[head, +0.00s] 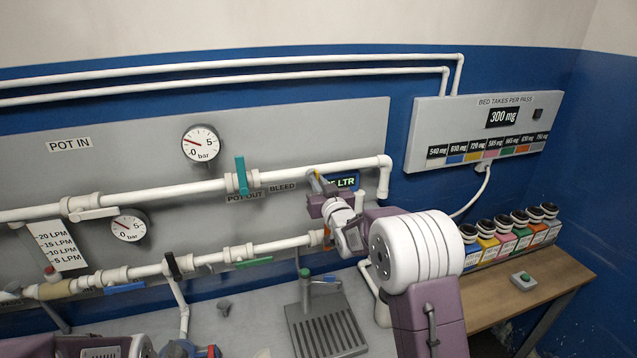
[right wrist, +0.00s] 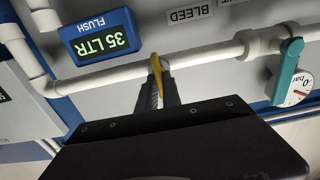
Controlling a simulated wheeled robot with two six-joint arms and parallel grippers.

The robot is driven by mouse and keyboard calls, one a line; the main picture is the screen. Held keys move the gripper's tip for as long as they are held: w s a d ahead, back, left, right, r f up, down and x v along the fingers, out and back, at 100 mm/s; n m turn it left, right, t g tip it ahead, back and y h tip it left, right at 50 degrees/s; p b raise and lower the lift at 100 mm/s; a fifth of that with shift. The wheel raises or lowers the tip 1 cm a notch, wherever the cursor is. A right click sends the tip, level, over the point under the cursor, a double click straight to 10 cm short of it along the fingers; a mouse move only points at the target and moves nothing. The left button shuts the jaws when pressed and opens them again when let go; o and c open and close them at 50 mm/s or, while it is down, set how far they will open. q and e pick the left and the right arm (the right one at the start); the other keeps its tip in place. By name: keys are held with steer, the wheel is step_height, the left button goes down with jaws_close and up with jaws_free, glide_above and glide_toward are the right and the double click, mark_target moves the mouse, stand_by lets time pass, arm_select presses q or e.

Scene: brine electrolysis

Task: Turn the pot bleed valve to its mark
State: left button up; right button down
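The pot bleed valve's slim yellow lever (right wrist: 158,72) is on the white pipe, close to the BLEED label (right wrist: 190,14) in the right wrist view. My right gripper (right wrist: 158,78) is at this lever; its two dark fingers lie close together on either side of it and look shut on it. In the head view my right gripper (head: 316,184) reaches the upper pipe right of the BLEED label, and my wrist hides much of the valve. I cannot make out a mark. My left arm shows only at the bottom left edge, and its fingers are unclear.
A teal valve lever (head: 240,175) stands left of the right gripper. The FLUSH display (right wrist: 100,36) is close beside it. Gauges (head: 201,144) and a lower pipe (head: 200,260) line the panel. A drain tray (head: 325,325) is below; several bottles (head: 510,236) stand at right.

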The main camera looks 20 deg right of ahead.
steer(key=m+b, duration=0.2)
steer(key=m, duration=0.4)
steer(key=m+b, duration=0.3)
steer(key=m, duration=0.3)
steer(key=m+b, duration=0.2)
steer(key=m, duration=0.3)
steer(key=shift+d+f+m, duration=0.25)
steer(key=shift+d+m, duration=0.1)
steer(key=shift+m, duration=0.05)
stand_by(0.6)
steer(key=c, duration=1.5)
jaws_free()
